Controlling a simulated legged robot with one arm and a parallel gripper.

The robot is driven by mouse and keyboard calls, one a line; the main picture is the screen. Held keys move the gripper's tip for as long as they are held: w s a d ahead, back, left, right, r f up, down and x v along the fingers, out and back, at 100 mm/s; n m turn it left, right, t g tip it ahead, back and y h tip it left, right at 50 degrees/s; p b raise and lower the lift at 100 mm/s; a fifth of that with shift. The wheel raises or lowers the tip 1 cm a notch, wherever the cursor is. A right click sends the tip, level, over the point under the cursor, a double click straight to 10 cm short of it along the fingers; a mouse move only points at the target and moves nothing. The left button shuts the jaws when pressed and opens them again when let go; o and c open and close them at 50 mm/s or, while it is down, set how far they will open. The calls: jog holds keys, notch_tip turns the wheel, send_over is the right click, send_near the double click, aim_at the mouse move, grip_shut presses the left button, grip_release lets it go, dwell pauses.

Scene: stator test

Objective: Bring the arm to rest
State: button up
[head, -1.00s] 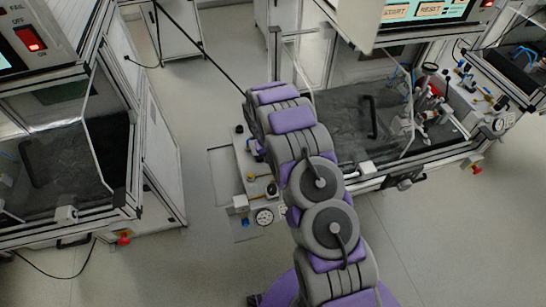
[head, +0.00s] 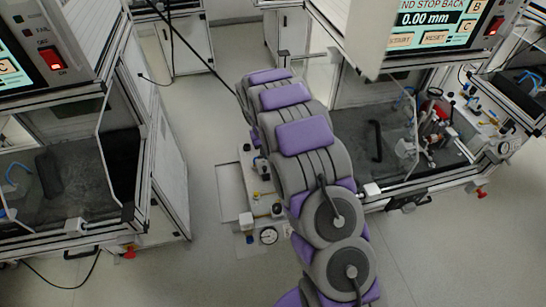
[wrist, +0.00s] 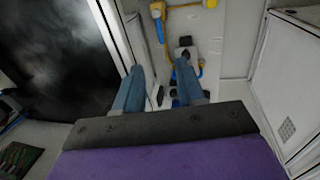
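My arm, grey with purple pads, stretches from the bottom of the head view up and away between two test machines. My gripper (wrist: 160,85) shows in the wrist view as two blue-grey fingers set apart, with empty space between the tips. It points toward a pale panel with yellow and blue fittings (wrist: 184,42). In the head view the gripper is hidden behind the arm.
The right test machine (head: 455,172) has a lit screen (head: 432,22), a red switch (head: 494,26) and clear guard panels. The left test machine (head: 75,225) stands close by. A panel with a gauge (head: 268,236) lies beside the arm. Floor (head: 205,275) is clear at the front.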

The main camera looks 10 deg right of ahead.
jog(key=shift+r, duration=0.15)
dwell(0.3)
jog(key=s+r, duration=1.6)
jog(key=s, duration=0.1)
jog(key=s+r+g+y, duration=0.1)
jog(key=s+r, duration=0.1)
jog(key=s, duration=1.2)
jog(key=s+a+r+y, duration=0.1)
jog(key=s+r, duration=0.2)
jog(key=s, duration=1.1)
jog(key=shift+s+a+r+g, duration=0.15)
jog(key=shift+s+g, duration=0.1)
jog(key=shift+g, duration=0.15)
